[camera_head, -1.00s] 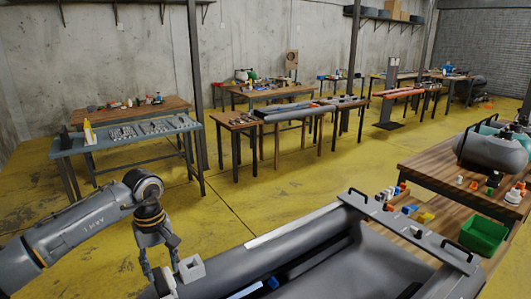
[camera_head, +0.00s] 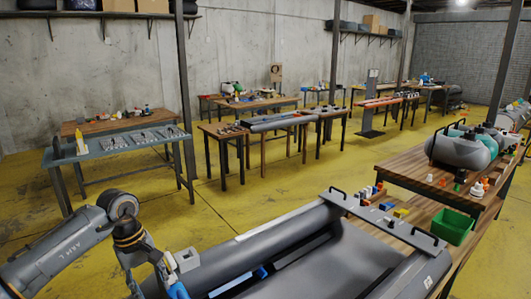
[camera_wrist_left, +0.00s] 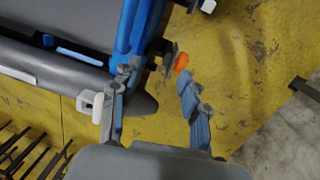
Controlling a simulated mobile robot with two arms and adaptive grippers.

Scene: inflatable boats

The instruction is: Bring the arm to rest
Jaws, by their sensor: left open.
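My left arm comes in from the lower left in the head view. Its gripper (camera_head: 160,280) hangs down beside the near end of the grey inflatable boat (camera_head: 290,240). In the left wrist view the two blue-padded fingers (camera_wrist_left: 155,105) are spread apart with nothing between them. The boat's grey tube (camera_wrist_left: 50,70) is at the upper left there, and a white block (camera_wrist_left: 90,102) shows beside the left finger. A blue part (camera_wrist_left: 135,30) and an orange knob (camera_wrist_left: 181,62) show beyond the fingers. My right gripper is not in view.
A wooden bench (camera_head: 405,168) with a green bin (camera_head: 455,226), small colored parts and a grey tank (camera_head: 460,150) stands at right. A metal-topped table (camera_head: 115,145) with a yellow-white bottle (camera_head: 80,142) is at left.

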